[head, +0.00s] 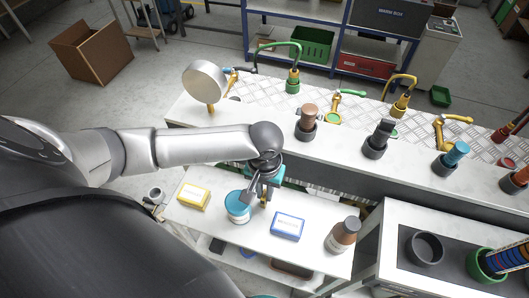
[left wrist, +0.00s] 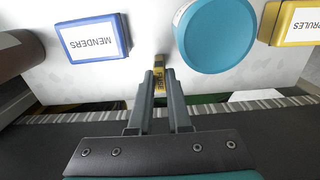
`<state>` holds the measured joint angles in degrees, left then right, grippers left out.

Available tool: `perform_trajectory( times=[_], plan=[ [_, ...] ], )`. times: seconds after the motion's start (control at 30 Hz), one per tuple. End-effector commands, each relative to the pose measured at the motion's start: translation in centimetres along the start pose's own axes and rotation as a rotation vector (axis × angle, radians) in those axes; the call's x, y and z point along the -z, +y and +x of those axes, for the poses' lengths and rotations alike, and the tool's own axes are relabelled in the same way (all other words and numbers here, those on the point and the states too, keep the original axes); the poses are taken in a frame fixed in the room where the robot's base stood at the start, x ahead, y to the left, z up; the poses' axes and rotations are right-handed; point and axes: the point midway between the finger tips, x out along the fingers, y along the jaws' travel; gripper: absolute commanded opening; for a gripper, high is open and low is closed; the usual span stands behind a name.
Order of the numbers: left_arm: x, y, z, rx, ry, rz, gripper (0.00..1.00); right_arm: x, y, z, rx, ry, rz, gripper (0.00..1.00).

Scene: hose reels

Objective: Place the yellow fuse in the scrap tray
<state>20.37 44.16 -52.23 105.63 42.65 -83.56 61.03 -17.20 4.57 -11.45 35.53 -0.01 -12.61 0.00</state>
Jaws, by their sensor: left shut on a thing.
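My left gripper (head: 260,196) is over the front white table, between a round teal-lidded tub (head: 237,204) and a blue box. In the left wrist view its two grey fingers (left wrist: 159,78) are shut on the yellow fuse (left wrist: 160,86), a small yellow piece with dark markings. Most of the fuse is hidden by the fingers; in the head view only a bit of yellow shows beside them. I cannot tell for sure which object is the scrap tray. My right gripper is not in view.
The blue box (head: 287,225) is labelled MENDERS in the left wrist view. A yellow box (head: 193,196) and a brown bottle (head: 342,235) also stand on the table. Behind is a long bench (head: 340,135) with hose fittings. At right are a dark round bin (head: 425,248) and a green holder (head: 484,264).

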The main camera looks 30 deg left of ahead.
Motion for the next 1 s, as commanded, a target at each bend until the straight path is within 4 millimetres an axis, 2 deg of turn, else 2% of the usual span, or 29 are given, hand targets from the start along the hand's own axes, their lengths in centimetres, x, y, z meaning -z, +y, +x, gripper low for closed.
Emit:
perform_trajectory(
  times=[0.17,0.2,0.47,0.8,1.0],
  plan=[
    [0.0,0.0,0.2,0.001,-0.001,-0.001,0.00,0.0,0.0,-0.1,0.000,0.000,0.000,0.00],
    [0.0,-0.1,0.3,0.001,-0.001,-0.001,0.17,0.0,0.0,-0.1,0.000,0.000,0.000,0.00],
    [0.0,0.0,0.3,0.001,-0.001,-0.001,0.46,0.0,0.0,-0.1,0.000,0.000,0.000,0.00],
    [0.1,0.0,-0.2,0.000,0.002,0.000,0.46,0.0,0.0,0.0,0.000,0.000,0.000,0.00],
    [0.1,0.0,-3.8,-0.001,0.003,0.000,0.46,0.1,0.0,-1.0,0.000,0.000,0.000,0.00]
  ],
)
